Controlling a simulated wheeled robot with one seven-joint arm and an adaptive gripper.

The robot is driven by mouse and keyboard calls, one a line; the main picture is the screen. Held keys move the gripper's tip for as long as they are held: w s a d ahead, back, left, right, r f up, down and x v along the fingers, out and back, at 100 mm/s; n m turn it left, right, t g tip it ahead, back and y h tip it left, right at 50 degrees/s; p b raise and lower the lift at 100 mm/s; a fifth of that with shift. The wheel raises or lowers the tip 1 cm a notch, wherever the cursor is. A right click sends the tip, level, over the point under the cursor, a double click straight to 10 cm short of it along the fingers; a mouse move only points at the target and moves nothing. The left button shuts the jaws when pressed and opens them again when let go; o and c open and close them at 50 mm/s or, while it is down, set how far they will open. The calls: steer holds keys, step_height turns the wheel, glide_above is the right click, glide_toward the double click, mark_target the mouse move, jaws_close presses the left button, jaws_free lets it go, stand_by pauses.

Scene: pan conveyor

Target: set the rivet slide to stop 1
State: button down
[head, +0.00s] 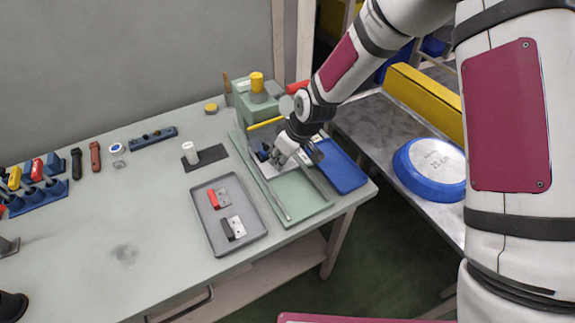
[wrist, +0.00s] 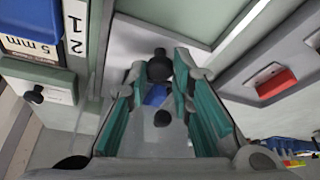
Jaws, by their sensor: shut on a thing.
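My gripper (head: 268,156) is down at the railed green fixture (head: 300,212) on the bench. In the wrist view its teal-padded fingers (wrist: 168,78) are closed around a black round knob (wrist: 160,66), which appears to be the rivet slide's handle. Part of something blue (wrist: 156,95) shows between the fingers. A white label strip (wrist: 75,30) with the upside-down figures 2 and 1 runs beside a rail at the upper left. The slide's body is largely hidden by my gripper, so I cannot tell which stop it is at.
A grey tray (head: 252,238) with a red-handled and a black-handled piece lies left of the fixture. A green press (head: 256,100) stands behind. A blue plate (head: 345,172) is at the right. A white cylinder (head: 190,153) stands on a dark mat. The bench's left middle is clear.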

steer(key=shift+w+a, duration=0.1)
steer(key=shift+w, duration=0.05)
steer(key=c, duration=1.4)
jaws_free()
steer(key=shift+c, duration=0.2)
steer(key=shift+r, duration=0.1)
steer(key=v, duration=1.1)
steer(key=shift+r, duration=0.4)
steer(key=s+d+r+m+t+h, duration=0.1)
steer(key=s+d+r+m+h, duration=0.15)
steer(key=s+d+r, duration=0.35)
steer(key=s+d+r+m+h, duration=0.1)
steer(key=s+d+r+m, duration=0.25)
steer(key=d+r, duration=0.5)
steer(key=s+d+r+m, duration=0.2)
steer(key=s+d, duration=0.1)
steer(key=s, duration=0.5)
steer(key=s+d+r+m+t, duration=0.1)
steer(key=s+d+r+m, duration=0.2)
steer(key=s, duration=0.5)
steer(key=shift+d, duration=0.75)
